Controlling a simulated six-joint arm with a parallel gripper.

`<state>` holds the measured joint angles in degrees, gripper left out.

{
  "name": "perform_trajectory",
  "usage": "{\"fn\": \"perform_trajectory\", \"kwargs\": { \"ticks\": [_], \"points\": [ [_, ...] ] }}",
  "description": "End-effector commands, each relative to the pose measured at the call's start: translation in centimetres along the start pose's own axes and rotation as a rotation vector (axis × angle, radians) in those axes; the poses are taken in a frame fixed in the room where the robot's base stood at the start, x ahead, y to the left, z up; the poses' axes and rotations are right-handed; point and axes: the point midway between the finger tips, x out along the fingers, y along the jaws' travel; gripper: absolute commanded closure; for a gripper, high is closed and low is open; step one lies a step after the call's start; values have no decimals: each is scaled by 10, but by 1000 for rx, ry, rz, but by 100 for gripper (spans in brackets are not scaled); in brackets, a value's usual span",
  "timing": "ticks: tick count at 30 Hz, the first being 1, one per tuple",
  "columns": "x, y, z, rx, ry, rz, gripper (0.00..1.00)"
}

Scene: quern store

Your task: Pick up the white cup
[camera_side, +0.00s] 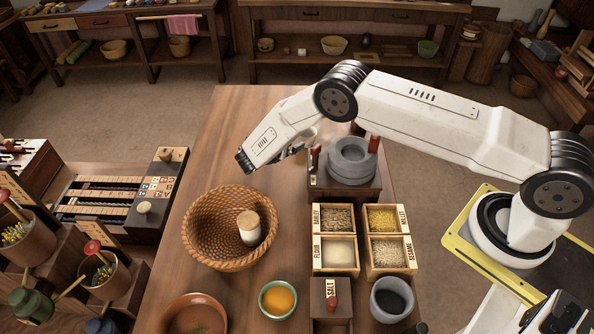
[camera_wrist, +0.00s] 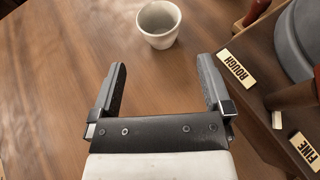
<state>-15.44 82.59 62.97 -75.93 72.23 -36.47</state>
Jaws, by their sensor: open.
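The white cup (camera_wrist: 158,24) stands upright and empty on the wooden table at the top of the wrist view. My gripper (camera_wrist: 162,66) is open, its two dark fingers apart with bare table between them. The cup is beyond the fingertips, roughly in line with the gap, and not touching them. In the side view my gripper (camera_side: 291,151) is at the far part of the table, left of the stone quern. A pale rim of the cup (camera_side: 311,132) shows there, mostly hidden by my arm.
The grey stone quern (camera_side: 352,158) stands on a wooden block close to the right of my gripper, with ROUGH and FINE labels (camera_wrist: 237,69). Grain boxes (camera_side: 338,253) and bowls fill the near right.

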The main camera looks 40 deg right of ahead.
Motion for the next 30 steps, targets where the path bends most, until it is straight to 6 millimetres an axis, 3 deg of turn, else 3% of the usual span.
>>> {"fn": "perform_trajectory", "kwargs": {
  "ticks": [6, 17, 30],
  "points": [
    [8, 0, -20, 0, 0, 0, 0],
    [17, 0, -21, 2, 1, -1, 0],
    [69, 0, -21, 1, 0, -2, 0]
  ]
}}
